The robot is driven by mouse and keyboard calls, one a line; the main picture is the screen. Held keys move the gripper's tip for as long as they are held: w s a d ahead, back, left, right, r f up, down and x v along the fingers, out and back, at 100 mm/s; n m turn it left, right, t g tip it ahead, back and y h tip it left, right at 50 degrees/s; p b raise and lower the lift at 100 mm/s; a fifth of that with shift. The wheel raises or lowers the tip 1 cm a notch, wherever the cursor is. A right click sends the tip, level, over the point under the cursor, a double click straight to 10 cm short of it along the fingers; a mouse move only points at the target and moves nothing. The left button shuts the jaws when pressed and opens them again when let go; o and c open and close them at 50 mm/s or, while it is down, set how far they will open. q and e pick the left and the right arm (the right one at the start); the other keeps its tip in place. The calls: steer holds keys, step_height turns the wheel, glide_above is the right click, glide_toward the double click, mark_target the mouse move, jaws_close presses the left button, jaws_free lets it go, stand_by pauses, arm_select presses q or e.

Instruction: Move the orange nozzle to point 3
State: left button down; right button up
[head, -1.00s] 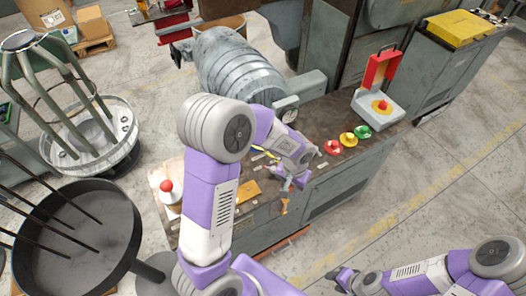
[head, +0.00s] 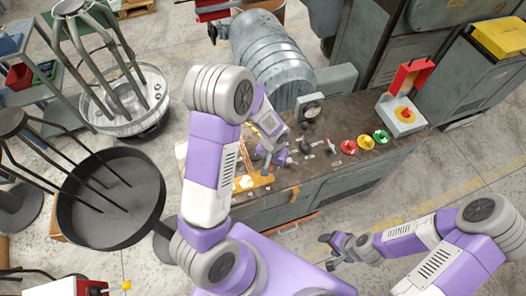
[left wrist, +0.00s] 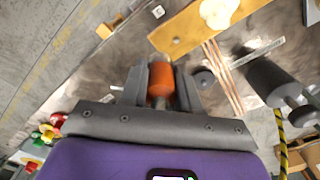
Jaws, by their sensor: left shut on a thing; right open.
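The orange nozzle (left wrist: 161,72) shows in the left wrist view, upright between the two dark fingers of my left gripper (left wrist: 167,88). My left gripper is shut on it, above the worn bench top (left wrist: 95,75). In the head view my left gripper (head: 265,165) is over the front part of the bench, and the nozzle is too small there to make out surely. Small white tags (left wrist: 158,11) lie on the bench, but their numbers cannot be read, so I cannot tell which is point 3. My right gripper (head: 328,252) is open and empty, over the floor in front of the bench.
A yellow-orange plate (left wrist: 195,28) and copper-coloured rods (left wrist: 222,80) lie near the nozzle. Red (head: 349,147), yellow (head: 366,142) and green (head: 381,137) buttons and a red-lidded stop box (head: 405,108) stand right on the bench. A grey machine drum (head: 270,60) rises behind.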

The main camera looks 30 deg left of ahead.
step_height(320, 180, up, 6)
steer(key=p, duration=0.4)
arm_select(q)
steer(key=shift+s+a+f+b, duration=0.4)
steer(key=shift+a+f+b, duration=0.15)
steer(key=shift+f+b, duration=0.2)
steer(key=shift+s+a+f+b, duration=0.35)
steer(key=shift+a+f+b, duration=0.25)
steer(key=shift+b, duration=0.2)
steer(key=shift+f+b, duration=0.75)
arm_select(e)
steer(key=shift+f, duration=2.45)
arm_select(q)
steer(key=shift+f+b, duration=0.55)
steer(key=shift+b, duration=0.15)
arm_select(e)
steer(key=shift+f, duration=0.7)
arm_select(q)
steer(key=c, duration=0.7)
jaws_free()
steer(key=shift+c, duration=0.2)
step_height(320, 180, up, 21)
steer(key=p, duration=1)
steer(key=shift+f+p, duration=0.2)
steer(key=shift+p, duration=0.15)
arm_select(e)
step_height(320, 180, up, 11)
steer(key=shift+f, duration=0.15)
